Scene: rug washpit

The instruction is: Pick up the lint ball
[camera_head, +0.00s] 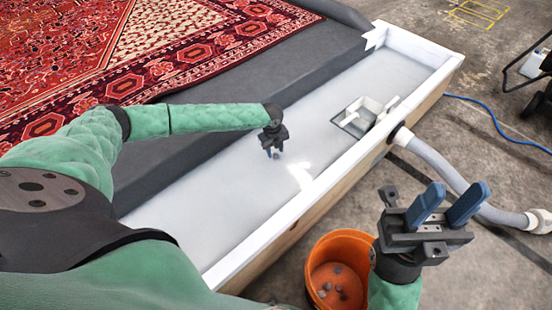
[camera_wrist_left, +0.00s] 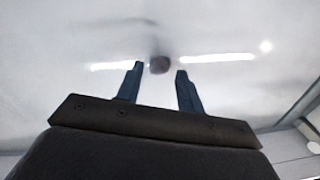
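The lint ball (camera_wrist_left: 159,64) is a small dark grey lump on the pale floor of the wash pit (camera_head: 225,160). In the left wrist view it shows between the fingertips of my left gripper (camera_wrist_left: 160,70), with a gap to each finger. That gripper is open and points down into the pit in the head view (camera_head: 272,154); there the lint ball is hard to tell from the fingers. My right gripper (camera_head: 458,190) is open and empty, raised outside the pit at the lower right.
An orange bucket (camera_head: 322,262) with several grey lumps stands outside the pit, beside my right gripper. A white drain box (camera_head: 350,122) sits inside the pit. A grey hose (camera_head: 440,165) leaves the pit wall. A red patterned rug (camera_head: 190,50) lies at upper left.

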